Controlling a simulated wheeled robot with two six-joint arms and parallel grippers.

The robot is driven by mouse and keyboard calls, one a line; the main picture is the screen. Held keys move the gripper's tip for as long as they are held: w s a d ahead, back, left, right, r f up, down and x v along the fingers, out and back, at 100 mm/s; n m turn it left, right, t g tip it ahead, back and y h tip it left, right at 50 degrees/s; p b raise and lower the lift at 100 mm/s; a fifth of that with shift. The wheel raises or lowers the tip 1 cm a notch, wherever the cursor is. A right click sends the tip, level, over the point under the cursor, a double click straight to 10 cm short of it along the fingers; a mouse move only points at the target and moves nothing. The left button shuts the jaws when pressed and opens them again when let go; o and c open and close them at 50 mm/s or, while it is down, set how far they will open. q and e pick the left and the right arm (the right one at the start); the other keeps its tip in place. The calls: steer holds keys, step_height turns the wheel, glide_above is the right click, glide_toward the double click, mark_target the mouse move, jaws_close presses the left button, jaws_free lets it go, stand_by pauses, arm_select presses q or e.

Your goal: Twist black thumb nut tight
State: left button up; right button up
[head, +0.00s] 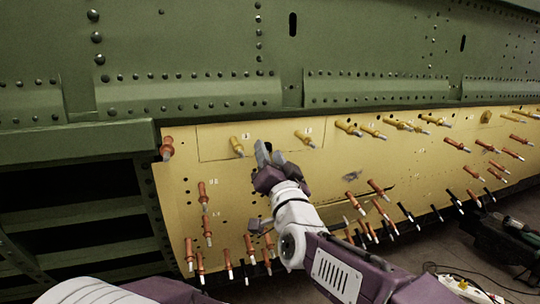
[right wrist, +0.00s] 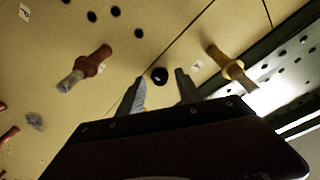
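My right gripper (head: 268,155) is at the upper part of the yellow panel (head: 330,165), its two grey fingers pointing at the panel. In the right wrist view the fingers (right wrist: 160,92) stand apart. A round black piece (right wrist: 159,76) with a small bright spot shows between and just beyond the tips. It looks like the black thumb nut, but I cannot tell whether the fingers touch it. In the head view the fingers mostly hide that spot. My left gripper is out of view; only a pale part of my left arm shows at the lower left.
A yellow fastener (right wrist: 230,68) and an orange-brown one (right wrist: 90,65) stick out on either side of the fingers. Several more orange, yellow and black fasteners stud the panel. Green riveted skin (head: 190,60) lies above, and an open dark frame (head: 75,210) is at left.

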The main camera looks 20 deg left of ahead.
steer(key=v, duration=0.9)
